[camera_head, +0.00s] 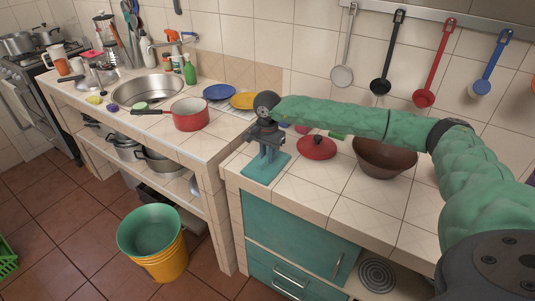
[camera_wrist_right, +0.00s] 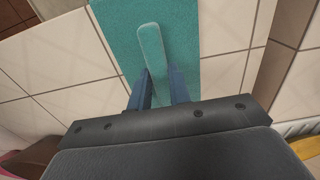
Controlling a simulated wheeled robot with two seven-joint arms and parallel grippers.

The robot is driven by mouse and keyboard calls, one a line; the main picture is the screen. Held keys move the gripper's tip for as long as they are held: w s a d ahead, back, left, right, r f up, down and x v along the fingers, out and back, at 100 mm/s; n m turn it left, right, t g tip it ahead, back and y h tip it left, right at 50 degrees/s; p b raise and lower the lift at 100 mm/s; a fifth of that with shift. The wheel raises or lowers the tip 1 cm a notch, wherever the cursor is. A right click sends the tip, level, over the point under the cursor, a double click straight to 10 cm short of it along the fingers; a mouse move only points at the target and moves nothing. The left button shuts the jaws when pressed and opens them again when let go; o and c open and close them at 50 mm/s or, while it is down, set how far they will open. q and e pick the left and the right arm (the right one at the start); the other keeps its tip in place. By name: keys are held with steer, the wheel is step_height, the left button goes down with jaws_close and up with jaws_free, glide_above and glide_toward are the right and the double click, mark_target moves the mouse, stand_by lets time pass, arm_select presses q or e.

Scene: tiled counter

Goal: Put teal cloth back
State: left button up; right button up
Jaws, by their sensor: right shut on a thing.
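The teal cloth (camera_head: 262,170) is a flat rectangle at the left front corner of the right tiled counter. It also fills the upper middle of the right wrist view (camera_wrist_right: 115,30), where a narrow, paler teal ridge rises from it. My right gripper (camera_head: 267,155) points down over the cloth. In the right wrist view its two dark fingers (camera_wrist_right: 160,86) stand on either side of the ridge, shut on it. The cloth looks flat on or just above the tiles; I cannot tell which. My left gripper is out of view.
A red lid (camera_head: 316,147) and a brown bowl (camera_head: 382,158) stand right of the cloth. A red pan (camera_head: 190,115) and blue and yellow plates (camera_head: 219,92) are on the left counter. A teal-and-yellow bucket stack (camera_head: 160,265) stands on the floor. Front tiles right of the cloth are clear.

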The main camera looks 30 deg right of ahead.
mark_target(267, 156)
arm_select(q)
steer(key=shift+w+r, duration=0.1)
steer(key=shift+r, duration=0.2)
arm_select(e)
steer(key=shift+f, duration=0.1)
steer(key=o, duration=0.9)
steer(key=shift+r, duration=0.35)
step_height(267, 156, up, 3)
steer(key=shift+b, duration=0.85)
arm_select(q)
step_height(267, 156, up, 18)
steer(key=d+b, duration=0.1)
steer(key=b, duration=0.1)
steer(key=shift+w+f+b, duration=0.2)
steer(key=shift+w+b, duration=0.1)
steer(key=shift+b, duration=0.05)
arm_select(e)
step_height(267, 156, up, 9)
steer(key=shift+f, duration=0.2)
steer(key=shift+f, duration=0.1)
